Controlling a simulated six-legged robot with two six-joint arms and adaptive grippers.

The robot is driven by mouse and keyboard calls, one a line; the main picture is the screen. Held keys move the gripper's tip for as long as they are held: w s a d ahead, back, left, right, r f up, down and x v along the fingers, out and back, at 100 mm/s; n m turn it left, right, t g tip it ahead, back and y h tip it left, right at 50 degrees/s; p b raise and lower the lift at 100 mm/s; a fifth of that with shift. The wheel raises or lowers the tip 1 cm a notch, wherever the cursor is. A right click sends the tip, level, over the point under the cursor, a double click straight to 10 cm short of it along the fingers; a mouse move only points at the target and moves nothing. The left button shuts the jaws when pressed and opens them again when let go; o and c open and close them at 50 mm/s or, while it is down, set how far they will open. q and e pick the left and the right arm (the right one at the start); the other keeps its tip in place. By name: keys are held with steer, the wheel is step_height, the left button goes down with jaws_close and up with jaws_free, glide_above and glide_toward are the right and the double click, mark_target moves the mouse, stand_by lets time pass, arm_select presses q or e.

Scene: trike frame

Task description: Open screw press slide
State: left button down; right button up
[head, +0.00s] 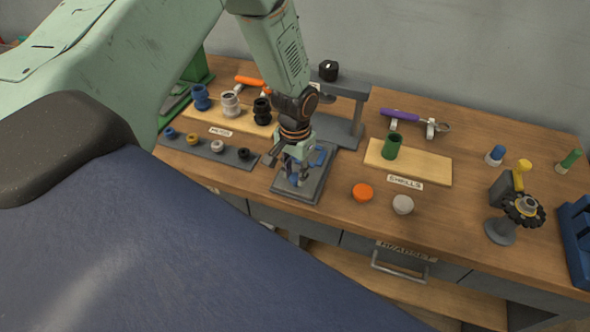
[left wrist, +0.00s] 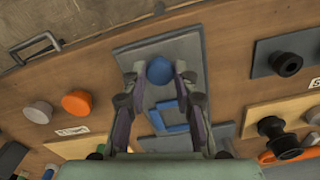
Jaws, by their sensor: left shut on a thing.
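The screw press (head: 345,130) is a grey frame with a black knob on top, standing at the back of the bench. Its flat grey slide plate (head: 315,192) lies in front of the post, and it also shows in the left wrist view (left wrist: 186,50). A blue ball knob (left wrist: 159,71) is at the plate's front end, and a blue U-shaped holder (left wrist: 172,116) sits behind it. My left gripper (head: 293,178) points down over the plate. It is shut on the blue knob, with a finger on each side. My right gripper is not in view.
Left of the press are blue, white and black parts on a wooden board (head: 215,118) and a dark strip of small rings (head: 200,149). To the right are an orange cap (head: 362,192), a grey cap (head: 403,204) and a green cup (head: 391,146). A drawer handle (head: 400,268) is below the bench edge.

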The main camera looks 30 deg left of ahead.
arm_select(q)
steer(key=shift+s+r, duration=0.1)
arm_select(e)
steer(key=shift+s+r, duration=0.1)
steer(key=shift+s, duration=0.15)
arm_select(q)
steer(key=c, duration=1.3)
jaws_free()
steer(key=shift+c, duration=0.2)
steer(key=o, duration=0.3)
steer(key=shift+r, duration=0.35)
step_height(320, 180, up, 11)
steer(key=shift+r, duration=0.15)
